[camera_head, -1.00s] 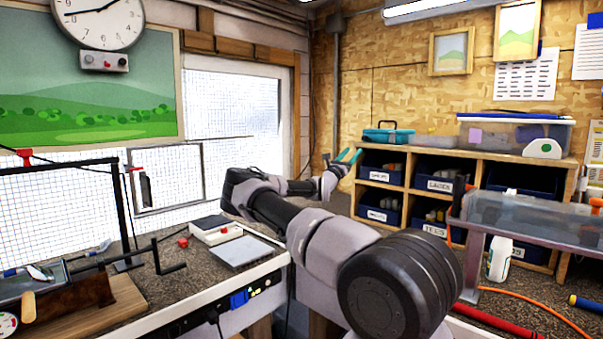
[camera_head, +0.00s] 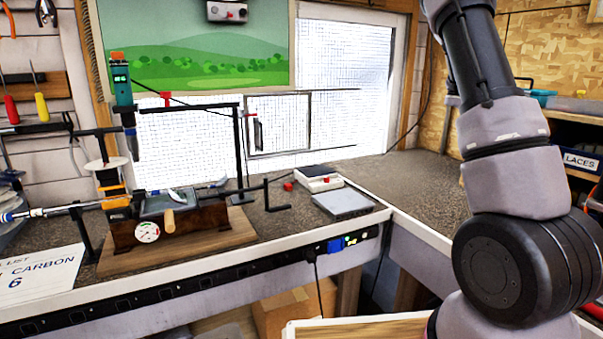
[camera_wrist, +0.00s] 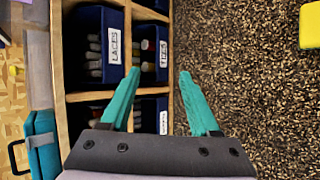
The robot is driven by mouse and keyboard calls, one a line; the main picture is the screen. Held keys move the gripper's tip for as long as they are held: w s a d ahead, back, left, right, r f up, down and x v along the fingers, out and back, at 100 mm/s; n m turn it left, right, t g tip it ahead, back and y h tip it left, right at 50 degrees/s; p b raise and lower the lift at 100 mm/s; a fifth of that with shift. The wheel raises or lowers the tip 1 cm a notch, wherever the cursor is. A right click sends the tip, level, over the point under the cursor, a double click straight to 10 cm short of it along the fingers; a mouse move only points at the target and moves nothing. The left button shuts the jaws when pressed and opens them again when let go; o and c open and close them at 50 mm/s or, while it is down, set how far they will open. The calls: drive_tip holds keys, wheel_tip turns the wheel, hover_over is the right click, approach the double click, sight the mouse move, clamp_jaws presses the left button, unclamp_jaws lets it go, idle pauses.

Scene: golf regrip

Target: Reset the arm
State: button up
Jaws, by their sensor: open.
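My gripper (camera_wrist: 153,98) shows in the wrist view with two teal fingers spread apart and nothing between them. It is open in front of the wooden cubby shelf (camera_wrist: 62,60) with blue bins, beside the speckled countertop (camera_wrist: 245,90). In the head view my arm rises along the right side and leaves the picture at the top, so the gripper is out of that view.
A clamp rig on a wooden board (camera_head: 190,240) stands on the left bench, with a shaft (camera_head: 60,211) in it. A scale-like device (camera_head: 342,203) sits near the bench corner. A teal case (camera_wrist: 42,150) stands by the shelf. The corner countertop (camera_head: 400,185) is largely clear.

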drive_tip(key=s+a+r+m+t+y, duration=0.1)
drive_tip(key=s+a+r+t+y, duration=0.2)
drive_tip(key=a, duration=1)
drive_tip(key=s+a+r+m+t+y, duration=0.2)
drive_tip(key=s+a+r+y, duration=0.3)
drive_tip(key=s+a, duration=0.4)
drive_tip(key=s+a+r+m+t+y, duration=0.2)
drive_tip(key=s+a+r+t+y, duration=0.2)
drive_tip(key=a, duration=1.5)
drive_tip(key=s, duration=0.3)
drive_tip(key=shift+a+r+t, duration=0.2)
drive_tip(key=shift+r+t, duration=0.1)
